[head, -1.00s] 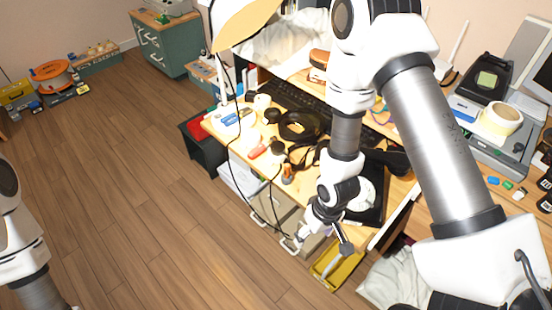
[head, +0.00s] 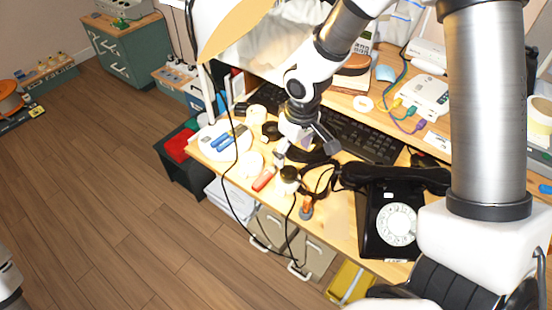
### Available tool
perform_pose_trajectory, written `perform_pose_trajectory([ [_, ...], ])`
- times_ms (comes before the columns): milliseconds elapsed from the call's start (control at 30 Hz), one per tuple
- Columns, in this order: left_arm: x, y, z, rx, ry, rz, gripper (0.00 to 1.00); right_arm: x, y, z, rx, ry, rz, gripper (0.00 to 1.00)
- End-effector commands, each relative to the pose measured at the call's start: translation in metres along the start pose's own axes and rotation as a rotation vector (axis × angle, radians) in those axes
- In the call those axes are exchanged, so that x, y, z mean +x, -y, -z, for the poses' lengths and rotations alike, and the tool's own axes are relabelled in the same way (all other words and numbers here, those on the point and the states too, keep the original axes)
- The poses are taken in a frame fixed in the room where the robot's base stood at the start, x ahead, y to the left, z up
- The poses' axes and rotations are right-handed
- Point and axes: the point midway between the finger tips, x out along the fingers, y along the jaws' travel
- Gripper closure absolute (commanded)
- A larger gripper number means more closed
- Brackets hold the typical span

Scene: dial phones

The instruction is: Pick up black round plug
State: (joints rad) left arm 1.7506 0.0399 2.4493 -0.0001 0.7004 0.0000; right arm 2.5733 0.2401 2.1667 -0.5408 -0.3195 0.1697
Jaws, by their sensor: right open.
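My right gripper (head: 303,155) hangs open over the desk, pointing down above the black cable coil (head: 322,157). A small black round piece (head: 289,173) sits near the front of the desk, just below the gripper in the picture. Another small dark round piece (head: 270,130) lies left of the gripper. I cannot tell for sure which of them is the black round plug. The gripper hides part of the coil. My left gripper is out of view.
A black dial phone (head: 375,235) stands right of the gripper, its cord near the coil. A red-handled tool (head: 264,179) and an orange-handled tool (head: 307,208) lie at the front. A keyboard (head: 365,138) is behind. A thin dark cable hangs over the desk edge.

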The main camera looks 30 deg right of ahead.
Motion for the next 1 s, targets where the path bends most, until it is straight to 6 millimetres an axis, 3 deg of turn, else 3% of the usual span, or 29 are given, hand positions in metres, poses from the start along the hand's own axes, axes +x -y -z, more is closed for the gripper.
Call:
perform_pose_trajectory([
  [433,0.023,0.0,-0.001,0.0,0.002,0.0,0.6,0.072,0.004,-0.003,0.0,0.002,0.001,0.23],
  [700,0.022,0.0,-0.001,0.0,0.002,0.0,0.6,0.076,0.004,-0.002,0.0,0.0,0.001,0.23],
  [867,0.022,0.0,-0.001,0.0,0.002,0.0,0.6,0.076,0.004,-0.002,0.0,0.0,0.001,0.79],
  [1000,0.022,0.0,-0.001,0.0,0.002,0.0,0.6,0.076,0.004,-0.002,0.0,0.0,0.001,0.8],
])
